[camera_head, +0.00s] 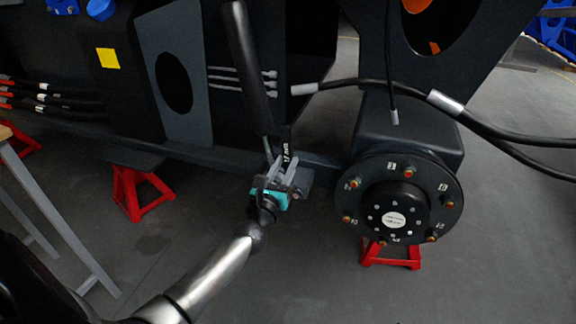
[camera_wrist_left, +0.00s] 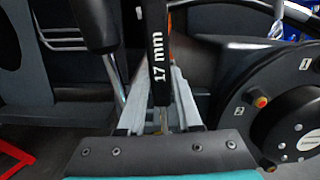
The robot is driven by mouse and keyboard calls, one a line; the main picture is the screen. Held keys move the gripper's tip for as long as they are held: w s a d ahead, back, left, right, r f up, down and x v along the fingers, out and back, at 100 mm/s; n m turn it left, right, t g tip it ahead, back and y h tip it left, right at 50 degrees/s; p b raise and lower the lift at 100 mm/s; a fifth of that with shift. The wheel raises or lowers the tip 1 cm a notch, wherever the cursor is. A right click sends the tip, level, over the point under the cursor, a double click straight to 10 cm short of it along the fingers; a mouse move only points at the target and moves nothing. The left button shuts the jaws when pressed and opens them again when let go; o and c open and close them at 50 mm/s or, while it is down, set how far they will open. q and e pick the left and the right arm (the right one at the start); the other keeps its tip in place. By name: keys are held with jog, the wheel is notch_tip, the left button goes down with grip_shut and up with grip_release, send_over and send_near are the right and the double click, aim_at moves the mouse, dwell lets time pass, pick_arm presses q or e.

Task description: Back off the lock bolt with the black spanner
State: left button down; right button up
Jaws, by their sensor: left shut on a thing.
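The black spanner (camera_wrist_left: 158,48), marked "17 mm", stands upright between the fingers of my left gripper (camera_wrist_left: 150,95) in the left wrist view. In the head view my left gripper (camera_head: 282,168) is shut on the spanner (camera_head: 288,143), in front of the chassis beam and left of the wheel hub. The spanner's far end blends into the dark chassis, and I cannot tell whether it touches anything. I cannot pick out the lock bolt for certain. My right gripper is not in view.
A round black hub (camera_head: 396,240) with numbered orange-tipped bolts is just right of my gripper. A black-gripped lever (camera_head: 248,65) rises beside the spanner. Black hoses (camera_head: 480,125) hang at the right. Red stands (camera_head: 140,198) are under the chassis. Open floor lies in front.

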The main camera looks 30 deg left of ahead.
pick_arm(q)
jog(key=shift+s+a+n, duration=0.1)
jog(key=shift+a+n, duration=0.2)
jog(key=shift+a, duration=0.05)
jog(key=shift+d, duration=0.25)
jog(key=r+p+v, duration=0.1)
jog(key=v, duration=0.9)
jog(key=shift+s, duration=0.35)
dwell(1.2)
